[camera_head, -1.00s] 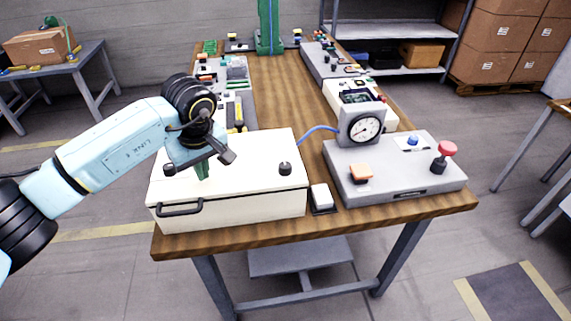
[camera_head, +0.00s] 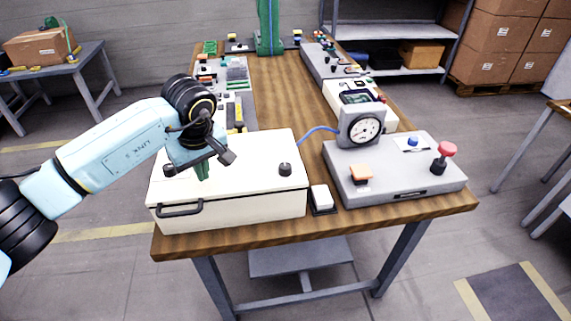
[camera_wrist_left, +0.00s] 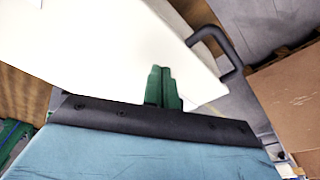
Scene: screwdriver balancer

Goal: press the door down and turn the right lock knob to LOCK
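The white box's door (camera_head: 245,160) lies flat, apparently closed, on the near left part of the table; its white surface fills much of the left wrist view (camera_wrist_left: 100,55). The right lock knob (camera_head: 285,169) is black and stands near the door's right side. A left knob (camera_head: 170,170) is partly beside my arm. My left gripper (camera_head: 203,174) points down at the door between the knobs, left of its middle. Its green fingers (camera_wrist_left: 162,72) are together, with nothing between them. Whether the tips touch the door, I cannot tell. My right gripper is not in view.
A black handle (camera_head: 180,209) sticks out from the box front. A white switch (camera_head: 321,196) and a grey console (camera_head: 400,185) with a gauge (camera_head: 365,128) and red knob (camera_head: 446,149) stand to the right. A blue cable (camera_head: 318,130) runs behind the door's right corner.

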